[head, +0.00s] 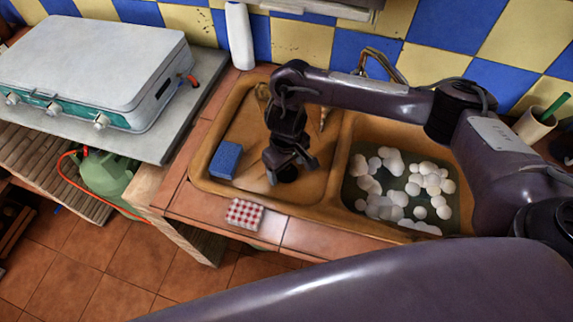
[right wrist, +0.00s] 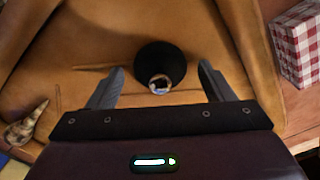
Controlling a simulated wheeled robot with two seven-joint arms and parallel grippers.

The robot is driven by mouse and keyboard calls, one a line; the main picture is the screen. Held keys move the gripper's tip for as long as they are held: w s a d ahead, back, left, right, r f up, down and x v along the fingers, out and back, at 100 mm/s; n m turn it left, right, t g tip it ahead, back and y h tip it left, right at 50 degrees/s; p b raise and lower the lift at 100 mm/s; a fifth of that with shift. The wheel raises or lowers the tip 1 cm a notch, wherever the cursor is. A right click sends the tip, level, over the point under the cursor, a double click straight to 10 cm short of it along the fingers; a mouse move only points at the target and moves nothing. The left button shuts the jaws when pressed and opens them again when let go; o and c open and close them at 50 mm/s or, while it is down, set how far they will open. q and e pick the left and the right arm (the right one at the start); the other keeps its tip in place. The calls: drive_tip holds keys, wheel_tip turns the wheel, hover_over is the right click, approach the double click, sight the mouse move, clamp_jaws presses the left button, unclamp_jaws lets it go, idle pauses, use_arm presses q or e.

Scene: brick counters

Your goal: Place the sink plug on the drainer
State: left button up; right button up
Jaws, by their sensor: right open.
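The sink plug (right wrist: 160,66) is a black round piece with a small metal ring on top. In the head view the plug (head: 287,174) shows dark below my right gripper (head: 290,160). It rests on the tan drainer (head: 232,125), the shallow left part of the sink unit, which also fills the right wrist view (right wrist: 90,35). My right gripper (right wrist: 160,88) is open, with one finger to each side of the plug and gaps between fingers and plug. My left gripper is not in view.
The right basin (head: 345,185) holds water with white foam. A blue sponge (head: 226,160) lies on the drainer's left. A red checkered block (head: 245,213) sits on the front tiles. A shell-like object (right wrist: 26,126) lies on the drainer. A white bottle (head: 240,36) stands behind.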

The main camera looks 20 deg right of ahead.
wheel_tip(320, 180, up, 12)
drive_tip(key=p, duration=0.2)
drive_tip(key=shift+r+p, duration=0.15)
drive_tip(key=shift+p, duration=0.25)
idle(0.5)
